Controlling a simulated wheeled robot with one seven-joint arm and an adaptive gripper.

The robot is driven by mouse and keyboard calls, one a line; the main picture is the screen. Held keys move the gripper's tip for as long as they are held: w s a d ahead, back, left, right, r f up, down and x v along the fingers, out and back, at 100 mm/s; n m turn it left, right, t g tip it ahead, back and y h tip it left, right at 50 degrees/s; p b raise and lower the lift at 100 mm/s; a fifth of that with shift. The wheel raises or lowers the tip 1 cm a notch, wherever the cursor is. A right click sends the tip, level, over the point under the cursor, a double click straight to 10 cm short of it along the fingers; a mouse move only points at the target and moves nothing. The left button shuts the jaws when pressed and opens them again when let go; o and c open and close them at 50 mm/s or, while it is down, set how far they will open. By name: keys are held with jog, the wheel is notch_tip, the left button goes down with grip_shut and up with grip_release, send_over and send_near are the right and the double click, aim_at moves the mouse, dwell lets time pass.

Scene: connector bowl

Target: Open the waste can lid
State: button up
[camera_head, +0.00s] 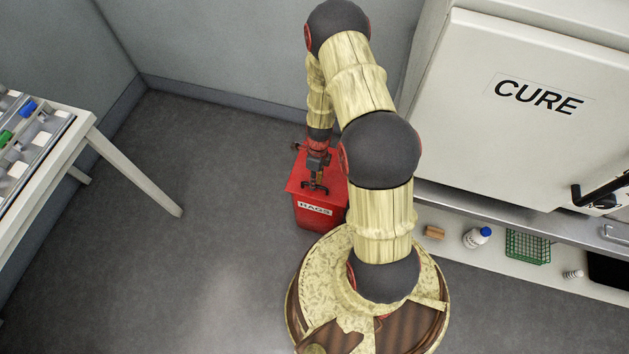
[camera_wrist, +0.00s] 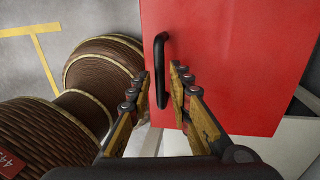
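The waste can (camera_head: 312,221) is a red box on the floor with a white label reading RAGS. Its flat red lid (camera_head: 335,188) lies on top and looks shut, though my arm covers part of it. In the wrist view the lid (camera_wrist: 235,60) fills the upper right, with a dark bar handle (camera_wrist: 161,60) near its left edge. My gripper (camera_head: 317,188) points down at the lid. In the wrist view my gripper (camera_wrist: 159,80) is open, with one finger on each side of the handle's lower part. Gaps show between fingers and handle; contact is unclear.
A large white cabinet (camera_head: 530,60) marked CURE stands at the right, above a shelf with a blue-capped bottle (camera_head: 477,237) and a green basket (camera_head: 527,246). A white table (camera_head: 60,150) is at the left. The floor between the table and the can is clear.

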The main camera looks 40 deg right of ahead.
grip_shut()
dwell(0.6)
